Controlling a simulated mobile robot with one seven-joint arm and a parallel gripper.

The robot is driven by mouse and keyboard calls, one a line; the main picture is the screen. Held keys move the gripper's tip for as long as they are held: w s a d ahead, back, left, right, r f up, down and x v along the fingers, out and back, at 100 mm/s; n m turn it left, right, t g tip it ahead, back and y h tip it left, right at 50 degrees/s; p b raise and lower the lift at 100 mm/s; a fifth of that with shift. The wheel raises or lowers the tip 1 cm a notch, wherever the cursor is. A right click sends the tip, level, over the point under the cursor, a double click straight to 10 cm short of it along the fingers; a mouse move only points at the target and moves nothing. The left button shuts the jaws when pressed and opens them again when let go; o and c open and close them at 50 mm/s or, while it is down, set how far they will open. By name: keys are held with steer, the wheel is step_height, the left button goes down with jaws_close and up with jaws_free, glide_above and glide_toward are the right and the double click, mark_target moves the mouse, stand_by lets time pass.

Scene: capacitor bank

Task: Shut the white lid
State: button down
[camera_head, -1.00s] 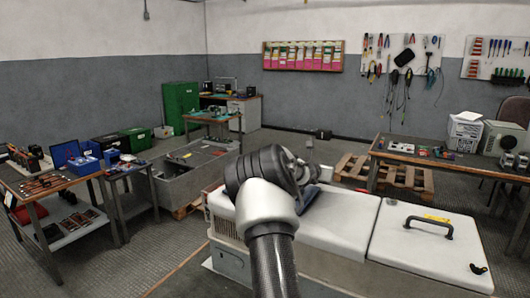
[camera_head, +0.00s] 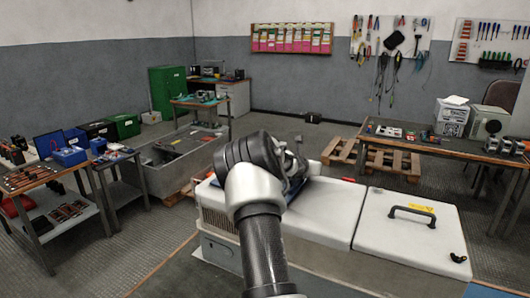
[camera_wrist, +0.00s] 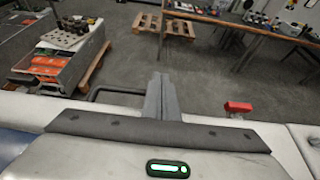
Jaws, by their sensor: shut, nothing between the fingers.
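The long white chest (camera_head: 320,217) lies in front of me in the head view, its top in white sections. The right-hand white lid (camera_head: 410,232) looks flat and carries a black handle (camera_head: 412,215) and a yellow label. My arm covers the chest's left end, so I cannot tell how the cover there lies. In the wrist view my gripper (camera_wrist: 161,80) is shut and empty, its fingers together over the white top. A dark bar handle (camera_wrist: 112,91) shows beside the fingers on the left; I cannot tell whether they touch. A red block (camera_wrist: 237,107) sits to the right.
A workbench (camera_head: 450,147) with boxes stands beyond the chest at right, with a wooden pallet (camera_head: 345,158) next to it. A grey open bin (camera_head: 160,180) stands behind at left. Tool tables (camera_head: 35,178) are farther left. Bare floor lies between.

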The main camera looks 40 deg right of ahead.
steer(key=b+v, duration=0.2)
steer(key=v, duration=1.3)
steer(key=shift+a+r, duration=0.15)
steer(key=shift+a, duration=0.15)
steer(key=shift+s+a+r, duration=0.2)
steer(key=shift+s+a, duration=0.15)
steer(key=shift+a, duration=0.25)
